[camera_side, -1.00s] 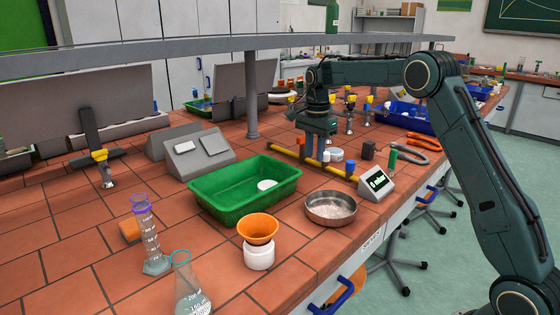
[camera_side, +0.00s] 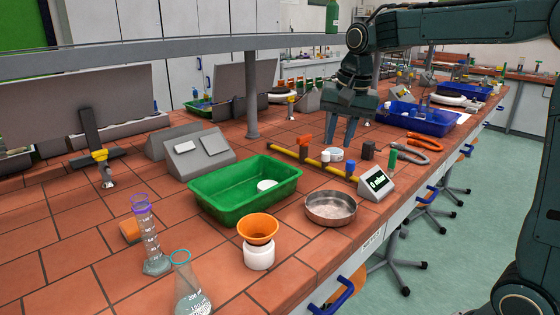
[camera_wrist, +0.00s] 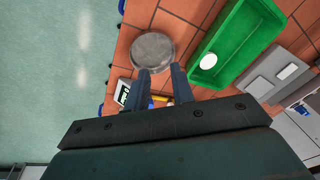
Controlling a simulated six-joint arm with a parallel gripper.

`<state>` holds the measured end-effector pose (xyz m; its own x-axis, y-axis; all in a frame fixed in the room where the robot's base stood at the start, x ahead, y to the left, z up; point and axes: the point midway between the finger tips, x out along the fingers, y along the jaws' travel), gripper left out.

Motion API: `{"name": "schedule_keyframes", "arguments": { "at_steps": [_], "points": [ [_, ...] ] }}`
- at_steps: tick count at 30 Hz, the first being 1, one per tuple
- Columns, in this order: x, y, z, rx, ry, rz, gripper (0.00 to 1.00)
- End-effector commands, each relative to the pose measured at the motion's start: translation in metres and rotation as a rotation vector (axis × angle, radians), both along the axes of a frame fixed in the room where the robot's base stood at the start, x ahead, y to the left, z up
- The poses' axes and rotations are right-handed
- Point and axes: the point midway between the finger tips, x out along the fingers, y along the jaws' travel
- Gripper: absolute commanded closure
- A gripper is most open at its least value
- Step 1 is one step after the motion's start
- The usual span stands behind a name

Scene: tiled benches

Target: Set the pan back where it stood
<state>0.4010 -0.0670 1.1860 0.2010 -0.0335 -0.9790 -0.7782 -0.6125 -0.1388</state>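The pan (camera_side: 331,207) is a round, shallow silver dish lying on the tiled bench near its front edge, just left of a small grey scale (camera_side: 376,184) with a lit display. The pan appears to hold pale material. It also shows in the wrist view (camera_wrist: 152,50), just beyond my fingertips, beside the scale (camera_wrist: 122,92). My gripper (camera_side: 342,146) is above the bench behind the pan and scale, pointing down. In the wrist view my gripper (camera_wrist: 161,69) has its two fingers apart with nothing between them. It is not touching the pan.
A green tray (camera_side: 243,208) with a white round piece stands left of the pan. An orange funnel (camera_side: 258,229) on a white jar is in front. A shelf post (camera_side: 251,95) stands at the back.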

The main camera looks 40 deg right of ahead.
Motion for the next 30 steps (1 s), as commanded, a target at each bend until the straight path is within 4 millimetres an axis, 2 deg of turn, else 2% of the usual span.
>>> {"name": "schedule_keyframes", "arguments": {
  "at_steps": [1, 6, 14, 24, 30],
  "points": [
    [-0.013, 0.006, 0.005, -0.010, -0.016, 0.043, 0.76],
    [-0.052, 0.022, 0.011, -0.047, -0.059, 0.195, 0.76],
    [-0.113, 0.042, 0.008, -0.114, -0.126, 0.422, 0.76],
    [-0.187, 0.061, -0.017, -0.215, -0.209, 0.708, 0.76],
    [-0.214, 0.066, -0.034, -0.263, -0.243, 0.827, 0.76]
  ]
}}
